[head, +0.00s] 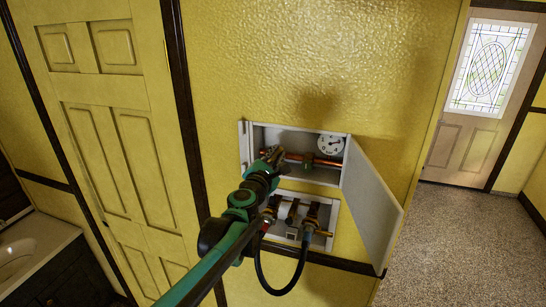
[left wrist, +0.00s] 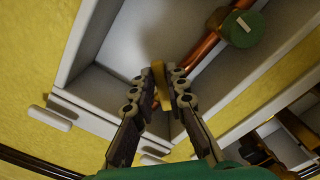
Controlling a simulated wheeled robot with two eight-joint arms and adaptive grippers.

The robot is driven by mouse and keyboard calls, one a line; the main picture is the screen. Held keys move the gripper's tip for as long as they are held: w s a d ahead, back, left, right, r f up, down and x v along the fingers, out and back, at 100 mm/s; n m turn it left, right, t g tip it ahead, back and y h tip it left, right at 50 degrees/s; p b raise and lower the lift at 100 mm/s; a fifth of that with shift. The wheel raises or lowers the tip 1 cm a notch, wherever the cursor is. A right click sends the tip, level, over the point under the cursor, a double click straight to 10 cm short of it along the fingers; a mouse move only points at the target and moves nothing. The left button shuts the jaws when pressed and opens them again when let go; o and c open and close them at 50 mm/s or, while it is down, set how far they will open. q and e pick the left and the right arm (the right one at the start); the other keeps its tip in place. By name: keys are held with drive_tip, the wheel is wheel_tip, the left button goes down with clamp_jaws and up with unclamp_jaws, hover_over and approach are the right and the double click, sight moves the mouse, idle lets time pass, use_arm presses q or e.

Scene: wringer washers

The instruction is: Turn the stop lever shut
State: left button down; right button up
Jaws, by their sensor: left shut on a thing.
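My left gripper (head: 273,154) reaches into the left part of an open white wall box (head: 346,160). In the left wrist view, its two fingers (left wrist: 166,78) are closed on a narrow brass-yellow lever (left wrist: 158,72), the stop lever, at a copper pipe (left wrist: 202,50). The fingers hide part of the lever and its mount. In the head view the gripper covers the lever, and the copper pipe (head: 295,158) runs to the right from it. My right gripper is in neither view.
The box's white door (head: 372,205) hangs open to the right. A round dial gauge (head: 331,145) and a green fitting (head: 308,161) sit on the pipe's right part. Below is a second white box with taps (head: 312,214) and a looping black hose (head: 287,287).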

use_arm(q)
drive_tip(key=shift+s+d+f+m+b, duration=0.1)
drive_tip(key=shift+d+f+m+b, duration=0.35)
drive_tip(key=shift+m, duration=1.2)
drive_tip(key=shift+s+d+f+m+b, duration=0.1)
drive_tip(key=shift+f+m+b, duration=0.6)
drive_tip(key=shift+m, duration=0.9)
drive_tip(key=shift+s+d+f+m+b, duration=0.15)
drive_tip(key=shift+f+m+b, duration=0.45)
drive_tip(key=shift+m, duration=1.05)
drive_tip(key=c, duration=1.5)
unclamp_jaws()
drive_tip(key=shift+c, duration=0.2)
drive_tip(key=shift+r, duration=0.15)
